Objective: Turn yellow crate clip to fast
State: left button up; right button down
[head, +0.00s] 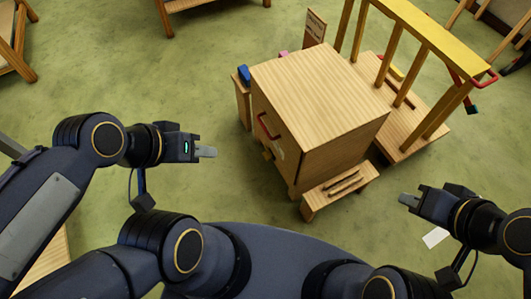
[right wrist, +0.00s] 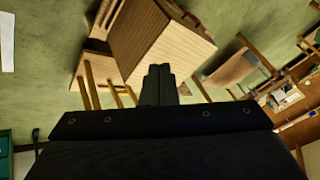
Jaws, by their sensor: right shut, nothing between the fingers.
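A large wooden box like a crate (head: 318,85) stands on the green floor in front of me in the head view. Its left face carries a red handle (head: 264,128), a pale label (head: 279,149) and a small yellowish piece (head: 268,154); I cannot tell whether that piece is the yellow clip, or how it is turned. My left gripper (head: 207,152) is to the left of the box, apart from it, and looks shut and empty. My right gripper (head: 408,199) is to the right of the box's front, apart from it, shut and empty; its shut fingers show in the right wrist view (right wrist: 160,75).
A low wooden step (head: 340,189) is at the box's front. A blue item (head: 244,75) sits on a post at its left. A wooden stand with a yellow top (head: 430,28) is behind at the right. Green floor is free between my left gripper and the box.

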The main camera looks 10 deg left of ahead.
aim_at(268, 155)
jog(key=i+j, duration=0.1)
jog(key=j, duration=0.4)
jog(key=i+j, duration=0.1)
jog(key=j, duration=0.9)
jog(key=i+j, duration=0.15)
jog(key=j, duration=0.35)
jog(key=i+j, duration=0.1)
jog(key=j, duration=0.4)
